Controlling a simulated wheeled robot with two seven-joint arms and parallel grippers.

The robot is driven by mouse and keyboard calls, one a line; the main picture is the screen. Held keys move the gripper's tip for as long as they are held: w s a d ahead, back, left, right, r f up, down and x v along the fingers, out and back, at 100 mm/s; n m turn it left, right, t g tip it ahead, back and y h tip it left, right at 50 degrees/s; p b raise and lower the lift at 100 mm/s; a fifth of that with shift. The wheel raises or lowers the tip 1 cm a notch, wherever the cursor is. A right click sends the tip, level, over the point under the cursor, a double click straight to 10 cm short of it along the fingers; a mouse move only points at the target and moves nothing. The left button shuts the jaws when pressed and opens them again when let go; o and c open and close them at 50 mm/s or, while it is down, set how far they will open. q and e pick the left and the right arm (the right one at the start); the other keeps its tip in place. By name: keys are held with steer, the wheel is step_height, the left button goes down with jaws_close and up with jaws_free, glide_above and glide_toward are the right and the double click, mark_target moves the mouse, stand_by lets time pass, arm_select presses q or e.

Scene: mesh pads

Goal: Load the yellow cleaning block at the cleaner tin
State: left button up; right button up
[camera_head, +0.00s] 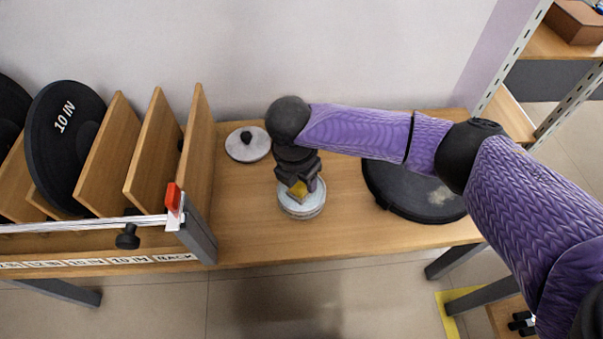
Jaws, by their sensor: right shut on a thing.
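The yellow cleaning block (297,188) is held in my right gripper (301,189), which is shut on it and points down. The block is over the round, pale cleaner tin (302,208) on the wooden table. The gripper and block hide part of the tin's top, and I cannot tell whether the block touches what is inside. A round grey lid with a black knob (241,150) lies on the table behind and left of the tin. My left gripper is not in view.
A wooden rack (203,150) with upright dividers and black round pads (62,135) stands at the left, with a red clamp piece (173,197) on its front rail. A large black disc (405,200) with a pale patch lies right of the tin. Bare table (245,225) shows left of the tin.

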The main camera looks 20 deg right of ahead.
arm_select(q)
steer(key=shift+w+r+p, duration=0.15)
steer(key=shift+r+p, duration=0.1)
steer(key=shift+p, duration=0.05)
arm_select(e)
steer(key=shift+f, duration=0.1)
stand_by(0.9)
step_height(320, 180, up, 3)
steer(key=p, duration=0.3)
step_height(320, 180, up, 3)
steer(key=shift+r+p, duration=0.1)
steer(key=shift+p, duration=1.15)
steer(key=shift+r+p, duration=0.55)
steer(key=shift+p, duration=0.05)
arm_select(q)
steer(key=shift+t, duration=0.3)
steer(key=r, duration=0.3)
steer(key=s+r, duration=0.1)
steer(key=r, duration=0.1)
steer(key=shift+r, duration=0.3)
arm_select(e)
steer(key=shift+f, duration=0.1)
